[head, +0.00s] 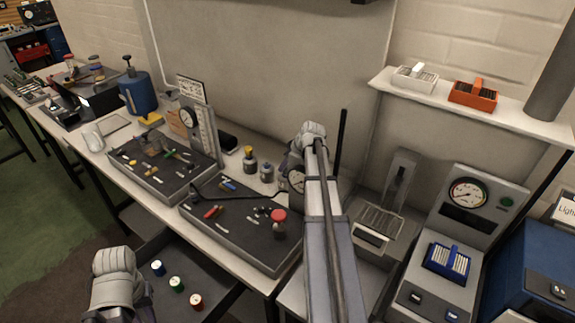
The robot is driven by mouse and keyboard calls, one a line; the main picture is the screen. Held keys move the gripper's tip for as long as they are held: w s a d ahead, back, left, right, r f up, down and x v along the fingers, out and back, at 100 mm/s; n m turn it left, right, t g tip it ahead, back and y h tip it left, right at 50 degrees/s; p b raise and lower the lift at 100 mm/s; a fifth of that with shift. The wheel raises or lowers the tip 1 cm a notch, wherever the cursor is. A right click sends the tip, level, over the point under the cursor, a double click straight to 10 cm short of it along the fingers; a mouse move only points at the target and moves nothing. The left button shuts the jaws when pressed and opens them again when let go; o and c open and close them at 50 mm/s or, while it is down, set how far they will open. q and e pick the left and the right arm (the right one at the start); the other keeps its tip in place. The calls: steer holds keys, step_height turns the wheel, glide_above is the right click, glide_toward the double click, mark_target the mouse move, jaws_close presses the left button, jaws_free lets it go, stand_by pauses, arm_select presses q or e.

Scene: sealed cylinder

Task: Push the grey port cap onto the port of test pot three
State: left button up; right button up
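My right arm reaches up the middle of the head view. Its gripper (294,163) is at the far end, beside the small pots at the back of the bench; its fingers are mostly hidden by the arm, so I cannot tell if they hold anything. A pot with a yellow top (249,160) and a grey pot (267,173) stand there. Another pot (283,182) shows partly beside the arm. I cannot read any pot numbers or pick out the grey port cap.
A dark tool tray (220,238) with a red-topped piece (279,223) lies in front of the pots. A second tray (143,180) is to its left. Blue, green and red-capped small pieces (176,284) stand below the bench. A gauge machine (468,193) stands at right.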

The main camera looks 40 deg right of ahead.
steer(key=o, duration=0.3)
steer(key=shift+r, duration=0.1)
steer(key=p+v, duration=0.6)
steer(key=v, duration=0.1)
steer(key=shift+s+r+p, duration=0.2)
steer(key=shift+p, duration=0.15)
stand_by(0.5)
